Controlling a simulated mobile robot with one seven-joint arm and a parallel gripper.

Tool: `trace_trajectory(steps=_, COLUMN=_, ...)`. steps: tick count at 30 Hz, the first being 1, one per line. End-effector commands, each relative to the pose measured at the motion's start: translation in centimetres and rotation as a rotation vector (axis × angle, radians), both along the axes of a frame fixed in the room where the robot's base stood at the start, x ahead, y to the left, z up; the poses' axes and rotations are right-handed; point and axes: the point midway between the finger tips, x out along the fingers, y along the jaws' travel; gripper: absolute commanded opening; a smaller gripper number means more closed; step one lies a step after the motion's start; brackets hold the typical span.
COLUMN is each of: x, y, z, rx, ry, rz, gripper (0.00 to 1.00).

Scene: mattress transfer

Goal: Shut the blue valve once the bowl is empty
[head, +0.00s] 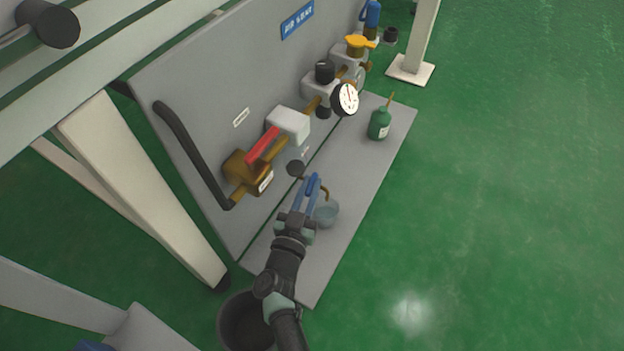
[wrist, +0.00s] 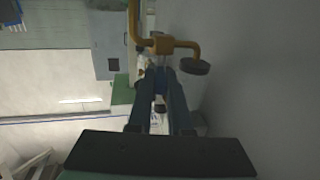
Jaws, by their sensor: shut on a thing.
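My gripper (head: 313,186) reaches the small brass drain pipe low on the grey panel. In the wrist view its two dark blue fingers (wrist: 160,84) are shut on a small blue piece, which seems to be the blue valve's handle (wrist: 161,79), just below the brass pipe (wrist: 165,46). The fingers hide most of the valve, so I cannot tell its turn. In the head view a clear bowl (head: 327,214) stands on the grey base, under the bent brass spout (head: 326,192). I cannot tell whether liquid is in the bowl.
A red-handled brass valve (head: 262,146), a black hose (head: 190,150), a white-faced gauge (head: 345,99) and a yellow-handled valve (head: 358,43) sit along the panel. A green bottle (head: 379,123) stands on the base. A black bucket (head: 240,318) is near my arm. Right floor is clear.

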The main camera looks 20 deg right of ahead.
Motion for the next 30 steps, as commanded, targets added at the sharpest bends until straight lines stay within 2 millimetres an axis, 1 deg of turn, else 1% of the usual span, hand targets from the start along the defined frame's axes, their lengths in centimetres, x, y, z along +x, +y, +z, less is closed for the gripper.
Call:
trace_trajectory(steps=1, x=0.41, y=0.34, z=0.38, rx=0.001, ry=-0.001, rz=-0.021, gripper=0.0)
trace_trajectory(steps=10, x=0.81, y=0.71, z=-0.06, rx=0.0, ry=-0.002, rz=-0.212, gripper=0.0)
trace_trajectory(steps=14, x=0.76, y=0.76, z=0.02, rx=-0.001, ry=0.0, rz=-0.242, gripper=0.0)
trace_trajectory(steps=22, x=0.71, y=0.72, z=0.04, rx=0.0, ry=0.002, rz=-0.244, gripper=0.0)
trace_trajectory(steps=23, x=0.71, y=0.72, z=0.04, rx=0.0, ry=0.002, rz=-0.244, gripper=0.19)
trace_trajectory(steps=27, x=0.69, y=0.71, z=0.04, rx=0.0, ry=0.001, rz=-0.244, gripper=0.44)
trace_trajectory(steps=28, x=0.7, y=0.72, z=0.04, rx=0.0, ry=0.001, rz=-0.244, gripper=0.47)
trace_trajectory(steps=30, x=0.71, y=0.74, z=0.04, rx=0.0, ry=0.001, rz=-0.243, gripper=0.47)
